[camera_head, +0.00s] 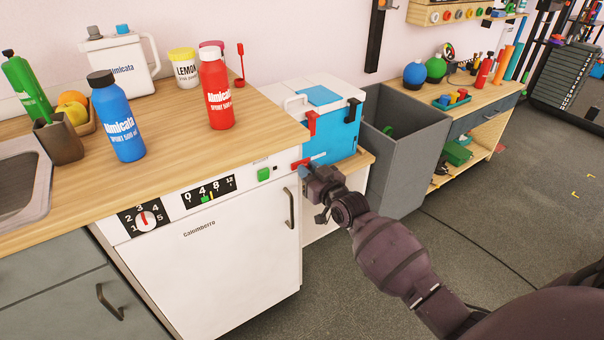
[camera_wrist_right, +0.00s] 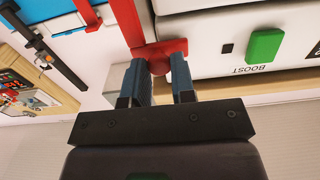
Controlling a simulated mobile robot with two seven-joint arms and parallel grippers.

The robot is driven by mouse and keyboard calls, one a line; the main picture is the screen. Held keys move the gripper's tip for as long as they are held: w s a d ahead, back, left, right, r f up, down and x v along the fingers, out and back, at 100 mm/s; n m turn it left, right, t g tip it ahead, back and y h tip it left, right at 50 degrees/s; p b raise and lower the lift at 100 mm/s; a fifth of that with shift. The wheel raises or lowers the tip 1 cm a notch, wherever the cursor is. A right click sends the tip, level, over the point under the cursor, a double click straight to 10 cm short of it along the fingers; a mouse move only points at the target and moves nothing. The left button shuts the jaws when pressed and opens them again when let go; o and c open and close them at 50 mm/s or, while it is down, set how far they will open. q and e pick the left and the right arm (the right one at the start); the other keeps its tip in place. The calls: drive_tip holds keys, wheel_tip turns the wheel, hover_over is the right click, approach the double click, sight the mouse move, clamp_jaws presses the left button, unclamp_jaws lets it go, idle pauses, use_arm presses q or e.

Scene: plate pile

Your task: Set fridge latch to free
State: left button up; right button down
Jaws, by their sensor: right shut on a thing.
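The fridge (camera_head: 215,265) is the white appliance under the wooden counter, with a dark door handle (camera_head: 289,207) on its right side. Its red latch (camera_head: 298,164) is at the upper right corner of the front, right of the green button. In the right wrist view the red latch (camera_wrist_right: 165,47) has a rounded knob between my blue fingertips. My right gripper (camera_head: 308,173) is shut on this latch; it also shows in the wrist view (camera_wrist_right: 163,80). The fingers partly hide the knob, and I cannot read a marking for its setting. My left gripper is not in view.
The green BOOST button (camera_wrist_right: 265,46) is close to the latch. A blue and white cooler (camera_head: 335,140) and a grey bin (camera_head: 400,165) stand to the right. Bottles, including a red one (camera_head: 217,95), stand on the counter (camera_head: 185,125). The floor in front is clear.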

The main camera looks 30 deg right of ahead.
drive_tip(key=shift+d, duration=0.25)
drive_tip(key=c, duration=1)
unclamp_jaws()
drive_tip(key=shift+d, duration=0.1)
drive_tip(key=shift+o, duration=0.2)
drive_tip(key=shift+s, duration=0.3)
drive_tip(key=s+p, duration=0.2)
drive_tip(key=s, duration=0.8)
drive_tip(key=shift+s, duration=0.1)
